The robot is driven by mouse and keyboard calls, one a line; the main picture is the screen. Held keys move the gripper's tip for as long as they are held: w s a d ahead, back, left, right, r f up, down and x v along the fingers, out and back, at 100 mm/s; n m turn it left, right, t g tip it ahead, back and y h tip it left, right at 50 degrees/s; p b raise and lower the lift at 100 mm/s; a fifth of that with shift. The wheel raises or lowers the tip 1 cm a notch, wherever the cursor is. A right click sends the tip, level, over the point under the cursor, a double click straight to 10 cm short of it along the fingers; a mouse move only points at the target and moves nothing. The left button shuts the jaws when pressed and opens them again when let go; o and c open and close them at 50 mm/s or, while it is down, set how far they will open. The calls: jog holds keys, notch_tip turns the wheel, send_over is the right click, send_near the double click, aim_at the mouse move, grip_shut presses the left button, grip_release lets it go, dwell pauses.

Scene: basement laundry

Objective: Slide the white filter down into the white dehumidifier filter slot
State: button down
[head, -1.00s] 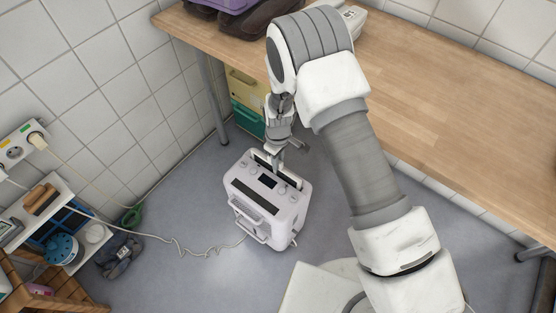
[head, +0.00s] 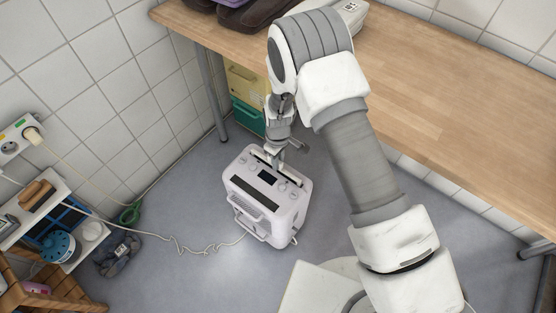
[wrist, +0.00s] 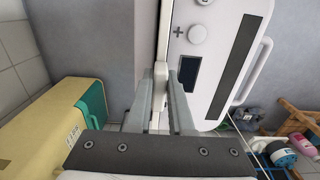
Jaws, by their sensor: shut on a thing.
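The white dehumidifier (head: 262,205) stands upright on the floor, with a dark slot along the rear of its top. It also shows in the wrist view (wrist: 215,70). My gripper (head: 276,150) points down at the slot. In the wrist view my gripper (wrist: 160,82) is shut on the tab of the white filter (wrist: 160,72). The filter lines up with the slot and appears to sit mostly inside it. How deep it sits is hidden by the fingers and the housing.
A wooden table (head: 430,75) stands behind and to the right. A white cord (head: 185,248) runs along the floor to the left. A shelf (head: 55,210) with several items stands at the left.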

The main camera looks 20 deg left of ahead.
jog(key=shift+f+b, duration=0.6)
jog(key=shift+f, duration=0.65)
jog(key=c, duration=0.7)
grip_release()
jog(key=shift+c, duration=0.2)
notch_tip(320, 180, up, 21)
jog(key=p, duration=1.5)
jog(key=shift+p, duration=0.3)
jog(key=shift+s+f, duration=0.1)
